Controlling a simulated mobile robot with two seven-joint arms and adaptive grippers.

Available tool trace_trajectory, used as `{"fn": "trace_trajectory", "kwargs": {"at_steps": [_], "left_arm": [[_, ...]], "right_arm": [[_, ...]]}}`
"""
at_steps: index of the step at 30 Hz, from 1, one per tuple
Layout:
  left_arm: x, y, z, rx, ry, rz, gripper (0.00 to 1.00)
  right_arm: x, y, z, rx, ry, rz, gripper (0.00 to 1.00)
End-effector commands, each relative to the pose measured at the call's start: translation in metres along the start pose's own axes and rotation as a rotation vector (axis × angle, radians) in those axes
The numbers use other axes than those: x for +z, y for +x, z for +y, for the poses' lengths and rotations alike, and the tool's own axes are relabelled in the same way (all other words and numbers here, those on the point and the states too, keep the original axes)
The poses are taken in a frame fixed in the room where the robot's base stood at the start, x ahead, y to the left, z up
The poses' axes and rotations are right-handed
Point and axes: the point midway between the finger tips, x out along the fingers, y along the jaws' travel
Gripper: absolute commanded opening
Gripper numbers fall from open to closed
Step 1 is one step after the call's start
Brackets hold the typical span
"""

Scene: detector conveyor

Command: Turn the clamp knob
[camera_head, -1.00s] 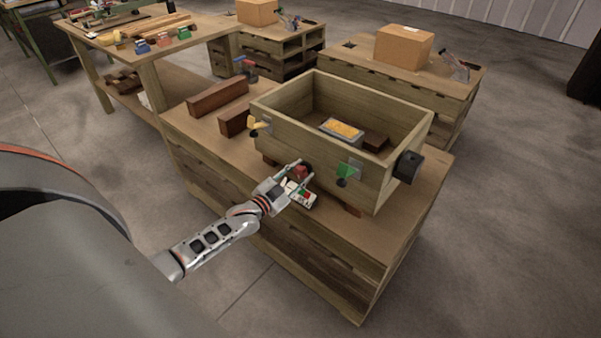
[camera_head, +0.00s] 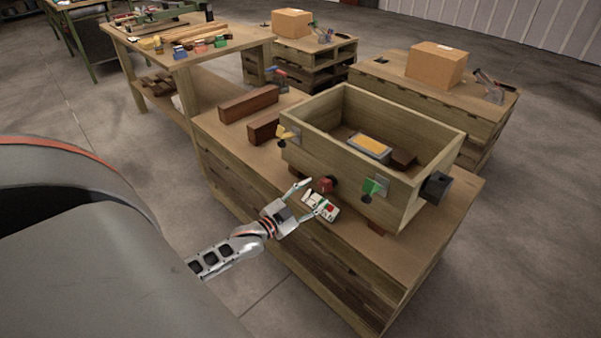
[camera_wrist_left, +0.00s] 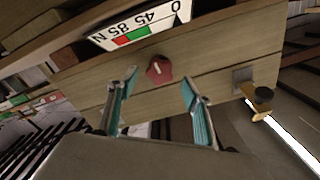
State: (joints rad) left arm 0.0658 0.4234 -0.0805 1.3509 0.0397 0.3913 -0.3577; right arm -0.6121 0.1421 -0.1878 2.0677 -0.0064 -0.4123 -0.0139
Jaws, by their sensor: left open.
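A red knob (camera_head: 326,184) sits on the front wall of an open wooden box (camera_head: 320,153). In the left wrist view the red knob (camera_wrist_left: 159,69) has a pale pointer mark and lies ahead, between the lines of the two fingers. My left gripper (camera_head: 307,195) is open and empty, a little in front of the knob and apart from it. In the left wrist view its fingers (camera_wrist_left: 160,88) stand wide apart. A white scale plate (camera_head: 321,207) with green and red bands is below the knob; it reads 0, 45, 85 N in the wrist view (camera_wrist_left: 135,28).
A yellow lever (camera_head: 287,134) and a green one (camera_head: 373,187) flank the knob on the box wall. A black knob (camera_head: 437,187) is on the right end. A yellow-topped block (camera_head: 369,147) lies inside. Brown beams (camera_head: 249,104) lie behind left on the bench.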

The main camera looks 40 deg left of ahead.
Motion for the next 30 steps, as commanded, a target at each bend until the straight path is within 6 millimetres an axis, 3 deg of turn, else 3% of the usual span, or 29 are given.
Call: {"fn": "trace_trajectory", "kwargs": {"at_steps": [3, 10, 30], "left_arm": [[0.001, -0.024, 0.0, 0.001, 0.0, -0.001, 0.5], [0.0, -0.052, 0.0, 0.0, 0.001, 0.0, 0.5], [0.0, -0.059, -0.001, 0.0, 0.001, 0.0, 0.5]], "right_arm": [[0.0, 0.0, 0.0, 0.0, 0.0, 0.0, 0.4], [0.0, 0.0, 0.0, 0.0, 0.0, 0.0, 0.4], [0.0, 0.0, 0.0, 0.0, 0.0, -0.001, 0.4]]}}
